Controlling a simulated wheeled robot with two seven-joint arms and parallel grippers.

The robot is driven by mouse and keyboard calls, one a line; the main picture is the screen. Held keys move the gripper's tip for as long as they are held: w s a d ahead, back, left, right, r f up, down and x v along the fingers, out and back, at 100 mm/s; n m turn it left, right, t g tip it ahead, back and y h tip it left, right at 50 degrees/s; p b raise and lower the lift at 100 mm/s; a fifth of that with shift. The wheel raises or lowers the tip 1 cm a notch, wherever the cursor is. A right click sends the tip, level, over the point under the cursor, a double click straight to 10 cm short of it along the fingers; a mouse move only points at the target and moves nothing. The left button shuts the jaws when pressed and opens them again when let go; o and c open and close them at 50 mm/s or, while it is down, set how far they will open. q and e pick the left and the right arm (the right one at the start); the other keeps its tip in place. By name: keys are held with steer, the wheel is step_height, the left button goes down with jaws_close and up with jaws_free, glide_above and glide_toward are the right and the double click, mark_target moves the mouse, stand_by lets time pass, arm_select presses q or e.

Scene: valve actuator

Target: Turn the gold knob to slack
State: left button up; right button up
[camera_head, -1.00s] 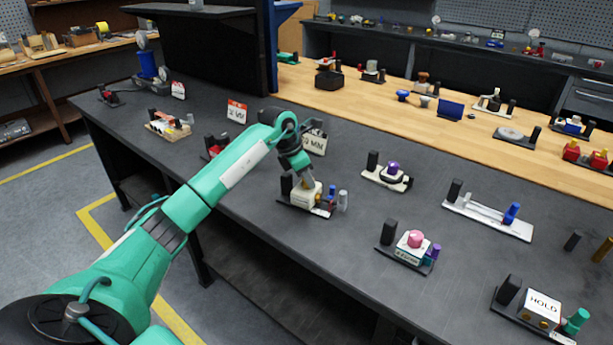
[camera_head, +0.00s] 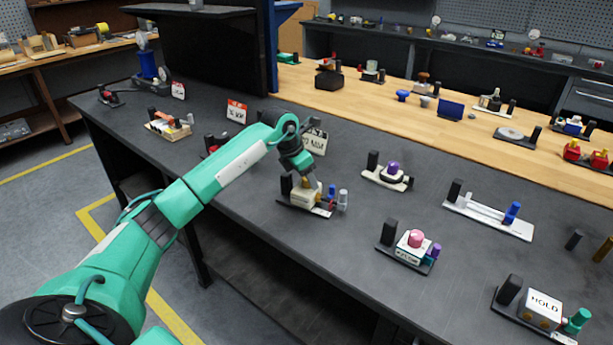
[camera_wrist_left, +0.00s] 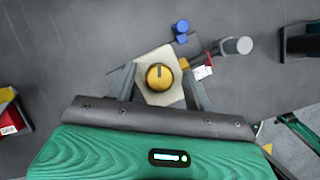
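The gold knob (camera_wrist_left: 159,77) sits on a cream block (camera_wrist_left: 156,54), with a dark pointer mark on its face towards the top of the left wrist view. In the head view the knob (camera_head: 310,183) shows small and partly hidden under my left gripper (camera_head: 305,173). In the left wrist view my two fingers stand apart, one on each side of the knob, with a gap to it. The gripper is open and holds nothing. Any scale wording around the knob is too small to read. My right gripper is in neither view.
Beside the block stand a blue knob (camera_wrist_left: 181,29), a grey cylinder (camera_wrist_left: 238,45) and a small red part with a white label (camera_wrist_left: 203,72). A black post (camera_head: 286,185) stands at its left. Other devices, such as a pink-knob unit (camera_head: 415,240), stand apart on the dark bench.

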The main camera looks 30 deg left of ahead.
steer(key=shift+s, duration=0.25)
arm_select(q)
steer(key=shift+s+a+r, duration=0.1)
steer(key=shift+r, duration=0.2)
steer(key=b+v, duration=0.2)
steer(key=v, duration=1.1)
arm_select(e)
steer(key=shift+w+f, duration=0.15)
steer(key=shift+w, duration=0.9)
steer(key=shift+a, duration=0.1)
